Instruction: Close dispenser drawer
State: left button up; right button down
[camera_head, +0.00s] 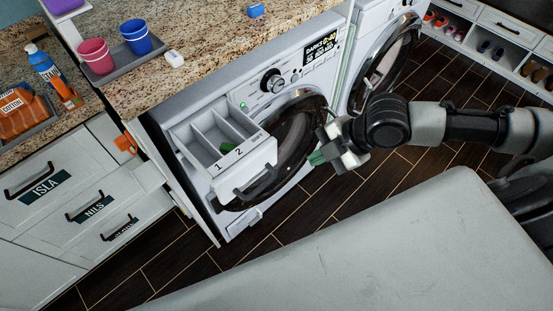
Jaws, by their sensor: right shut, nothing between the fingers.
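The dispenser drawer (244,165) is pulled out from the upper left of the white washing machine's front. It has several compartments, with the numbers 1 and 2 marked on its front edge, and something green lies inside. A dark handle (257,184) runs along its front. My right gripper (314,158) is to the right of the drawer, in front of the round dark washer door (295,135). Its fingers are shut and hold nothing. It appears apart from the drawer. My left gripper is not in view.
A granite counter (215,50) above the washer holds a tray with a pink cup (96,57) and a blue cup (136,38). A second front-loader (375,60) stands to the right. White labelled drawers (75,210) are at left. Dark floor (170,265) lies open below.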

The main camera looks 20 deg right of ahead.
aim_at(238, 125)
jog(key=w+a+f+p, duration=0.1)
jog(key=w+a+f, duration=0.3)
jog(key=f, duration=0.1)
jog(key=w+a+f+p, duration=0.1)
jog(key=w+a+f, duration=0.1)
jog(key=w, duration=0.1)
jog(key=shift+f+p, duration=0.2)
jog(key=shift+p, duration=0.1)
jog(key=w+a+b, duration=0.1)
jog(key=w, duration=0.3)
jog(key=w+a+b, duration=0.2)
jog(key=w, duration=0.2)
jog(key=w+a+b, duration=0.1)
jog(key=w+a, duration=0.1)
jog(key=w, duration=0.3)
jog(key=shift+w+f+b, duration=0.1)
jog(key=shift+f+b, duration=0.05)
jog(key=shift+b, duration=0.25)
jog(key=shift+w, duration=0.4)
jog(key=shift+r, duration=0.2)
jog(key=shift+s+a, duration=0.1)
jog(key=shift+s, duration=0.1)
